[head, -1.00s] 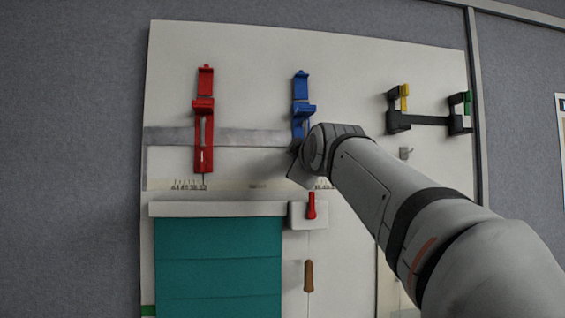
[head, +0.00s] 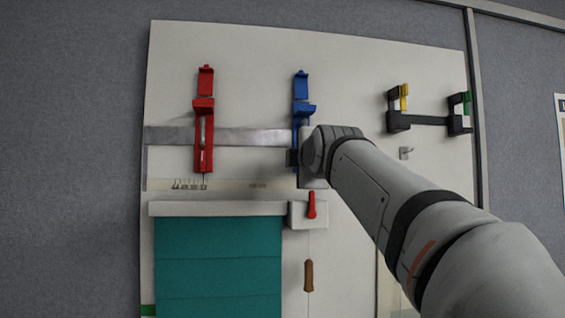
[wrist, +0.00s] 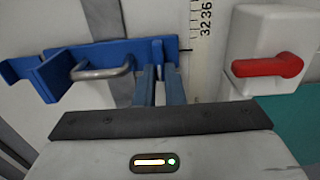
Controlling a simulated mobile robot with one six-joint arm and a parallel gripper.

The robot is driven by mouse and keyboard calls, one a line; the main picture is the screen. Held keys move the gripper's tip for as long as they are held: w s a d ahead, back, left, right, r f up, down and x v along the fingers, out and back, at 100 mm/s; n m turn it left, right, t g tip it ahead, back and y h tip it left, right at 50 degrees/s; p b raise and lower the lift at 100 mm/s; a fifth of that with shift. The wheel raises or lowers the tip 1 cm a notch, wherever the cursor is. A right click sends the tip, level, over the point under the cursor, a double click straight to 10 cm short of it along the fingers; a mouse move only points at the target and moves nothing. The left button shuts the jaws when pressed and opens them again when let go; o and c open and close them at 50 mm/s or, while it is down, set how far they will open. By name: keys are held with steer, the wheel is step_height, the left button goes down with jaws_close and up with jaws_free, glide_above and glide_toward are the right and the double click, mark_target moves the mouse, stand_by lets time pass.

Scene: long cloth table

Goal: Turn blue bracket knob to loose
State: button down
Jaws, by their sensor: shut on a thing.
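The blue bracket (head: 301,88) is mounted upright on the white board, right of the red bracket. In the wrist view the blue bracket (wrist: 118,58) lies sideways, with a metal loop (wrist: 103,70) on it. My gripper (wrist: 160,72) is at the bracket's lower end, its two fingers close together and shut on the bracket's knob. In the head view my wrist covers the bracket's lower part.
A red bracket (head: 204,130) sits on the left along a metal rail (head: 250,136). Black clamps (head: 398,121) are to the right.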

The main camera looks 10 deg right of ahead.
steer(key=shift+f, duration=0.2)
steer(key=c, duration=1.5)
jaws_free()
steer(key=shift+r, duration=0.1)
steer(key=shift+s, duration=0.1)
steer(key=s+b, duration=0.2)
steer(key=s, duration=0.5)
steer(key=shift+s+b, duration=0.3)
steer(key=shift+s, duration=0.05)
